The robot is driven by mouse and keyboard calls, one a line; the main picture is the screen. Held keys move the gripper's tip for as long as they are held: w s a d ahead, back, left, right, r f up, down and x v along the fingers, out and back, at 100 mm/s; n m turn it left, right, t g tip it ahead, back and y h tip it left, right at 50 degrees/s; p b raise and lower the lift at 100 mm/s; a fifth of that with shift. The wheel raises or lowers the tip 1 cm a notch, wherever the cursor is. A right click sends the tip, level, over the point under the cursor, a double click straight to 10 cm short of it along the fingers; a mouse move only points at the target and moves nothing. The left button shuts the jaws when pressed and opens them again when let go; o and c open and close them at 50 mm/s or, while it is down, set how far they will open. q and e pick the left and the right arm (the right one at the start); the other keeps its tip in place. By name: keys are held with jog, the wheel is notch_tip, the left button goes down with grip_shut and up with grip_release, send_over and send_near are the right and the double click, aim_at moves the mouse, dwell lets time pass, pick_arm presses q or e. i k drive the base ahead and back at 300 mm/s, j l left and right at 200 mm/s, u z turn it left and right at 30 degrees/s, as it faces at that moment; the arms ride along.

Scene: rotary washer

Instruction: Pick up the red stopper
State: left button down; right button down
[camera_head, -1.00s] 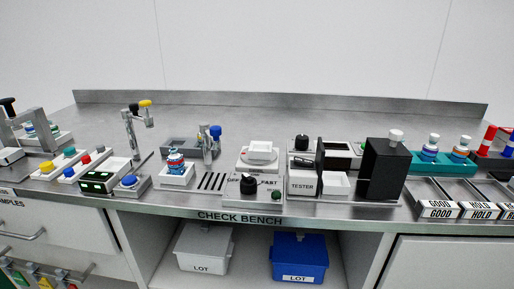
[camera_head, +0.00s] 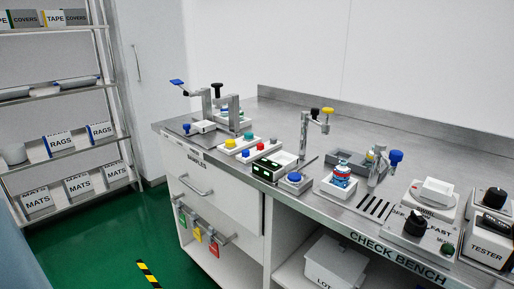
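A small red stopper (camera_head: 260,147) sits in a white holder (camera_head: 252,158) on the steel bench, left of the middle of the head view. A blue stopper (camera_head: 245,153) is in front of it in the same row. A yellow stopper (camera_head: 229,143) and a green stopper (camera_head: 248,135) stand in another white holder just behind. The red stopper is small in the picture and its shape is hard to make out. Neither of my grippers is in view.
A black-and-white display box (camera_head: 266,169) and a blue button (camera_head: 294,177) stand right of the holders. A post with black and yellow knobs (camera_head: 304,130) rises behind them. Shelving (camera_head: 60,85) stands at left.

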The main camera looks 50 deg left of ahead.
aim_at(260, 146)
jog(key=u, duration=1.6)
